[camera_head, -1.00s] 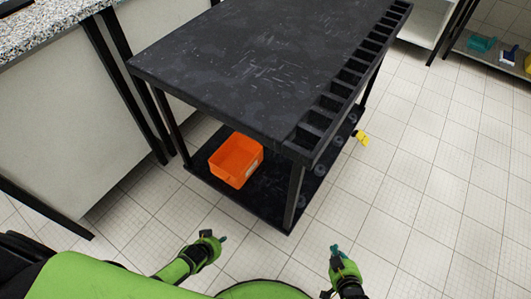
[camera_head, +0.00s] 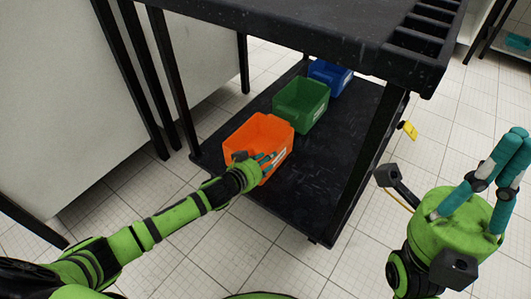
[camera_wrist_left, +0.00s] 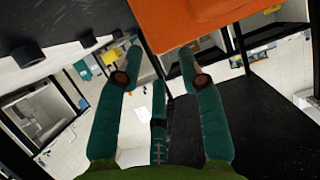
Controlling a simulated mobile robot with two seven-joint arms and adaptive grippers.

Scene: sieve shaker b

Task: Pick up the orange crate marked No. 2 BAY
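The orange crate (camera_head: 258,130) sits on the cart's lower shelf, at its near left end. Part of a pale label shows on its near side, but I cannot read it. My left gripper (camera_head: 270,160) is at the crate's near side and covers part of it. In the left wrist view the orange crate (camera_wrist_left: 195,20) fills the top, just beyond the left gripper's fingertips (camera_wrist_left: 160,50). Those teal fingers are apart with nothing between them. My right gripper (camera_head: 516,145) is raised at the right, away from the crate; its finger gap is unclear.
A green crate (camera_head: 301,103) and a blue crate (camera_head: 329,77) stand behind the orange one on the lower shelf (camera_head: 300,190). The black cart top (camera_head: 290,25) overhangs them. A dark cart leg (camera_head: 372,150) stands to the right. A yellow object (camera_head: 409,130) shows beyond the cart.

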